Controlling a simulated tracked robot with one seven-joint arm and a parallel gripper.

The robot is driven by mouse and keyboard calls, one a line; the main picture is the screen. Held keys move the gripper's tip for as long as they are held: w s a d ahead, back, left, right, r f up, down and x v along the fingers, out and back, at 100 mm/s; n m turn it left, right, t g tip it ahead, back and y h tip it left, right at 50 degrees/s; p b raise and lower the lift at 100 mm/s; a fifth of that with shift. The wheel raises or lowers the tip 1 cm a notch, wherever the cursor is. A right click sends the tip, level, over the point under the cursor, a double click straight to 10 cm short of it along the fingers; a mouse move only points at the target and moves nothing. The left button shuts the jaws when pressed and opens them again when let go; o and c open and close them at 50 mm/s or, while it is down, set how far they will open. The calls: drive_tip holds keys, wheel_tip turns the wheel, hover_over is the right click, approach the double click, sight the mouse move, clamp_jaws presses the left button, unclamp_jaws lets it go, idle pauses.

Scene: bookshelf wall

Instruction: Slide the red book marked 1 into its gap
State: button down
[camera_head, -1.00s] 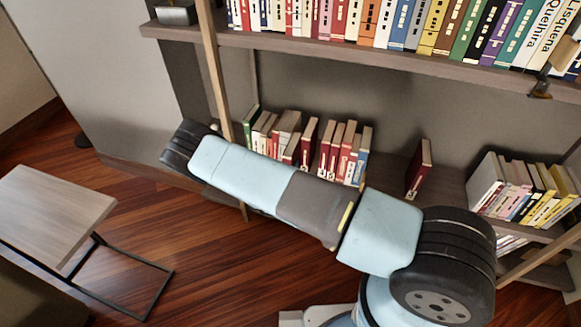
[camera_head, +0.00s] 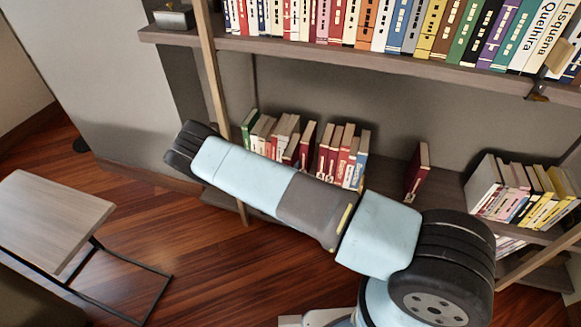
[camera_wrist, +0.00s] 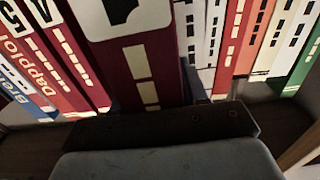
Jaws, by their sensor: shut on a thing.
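In the wrist view a dark red book (camera_wrist: 145,68) with a white label and cream blocks on its spine stands large at the centre, right in front of my gripper (camera_wrist: 160,125). The label is cut by the top edge, so I cannot read its number fully. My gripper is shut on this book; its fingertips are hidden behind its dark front. Red books (camera_wrist: 75,62) stand close on the left and white books (camera_wrist: 205,50) on the right. I cannot tell how deep the held book sits between them. In the head view my gripper is out of sight.
The upper shelf (camera_head: 380,60) carries a long row of books. The lower shelf (camera_head: 385,178) holds a group of leaning books (camera_head: 335,150), a lone dark red book (camera_head: 418,172) and another group (camera_head: 525,190). A wooden post (camera_head: 212,75) rises at left. A small table (camera_head: 55,215) stands at far left.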

drive_tip(key=shift+w+r, duration=0.1)
drive_tip(key=shift+x, duration=1.15)
drive_tip(key=shift+f, duration=0.25)
drive_tip(key=c, duration=0.5)
unclamp_jaws()
drive_tip(key=v, duration=1.3)
drive_tip(key=shift+s, duration=0.35)
